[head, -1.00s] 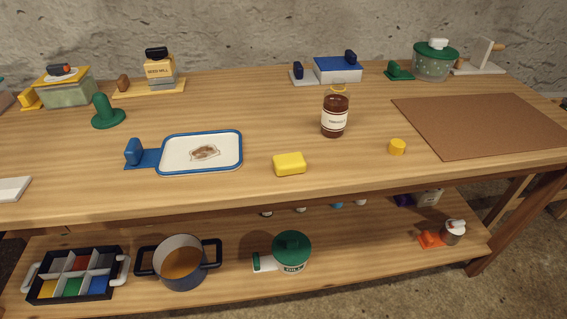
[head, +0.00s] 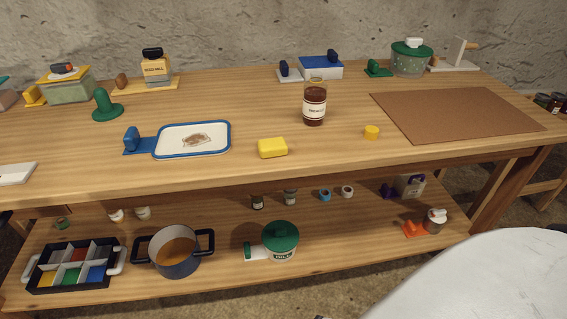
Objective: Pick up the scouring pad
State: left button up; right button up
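A yellow block (head: 272,148), which looks like the scouring pad, lies flat near the front edge of the wooden table, in the middle of the head view. Nothing touches it. To its left is a white tray with a blue rim (head: 230,137), with a brown patch (head: 195,140) on it that may be a stain. A blue handled piece (head: 133,141) sits at the tray's left side. Neither of my grippers is in view.
A dark labelled jar (head: 314,105) stands behind the block, to the right. A small yellow cylinder (head: 371,132) and a brown mat (head: 455,113) lie farther right. The lower shelf holds a pot (head: 173,266) and a green-lidded tin (head: 281,244). Bare wood surrounds the block.

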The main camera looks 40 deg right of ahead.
aim_at(276, 146)
jog(key=u, duration=0.05)
jog(key=k, duration=0.35)
jog(key=z, duration=0.95)
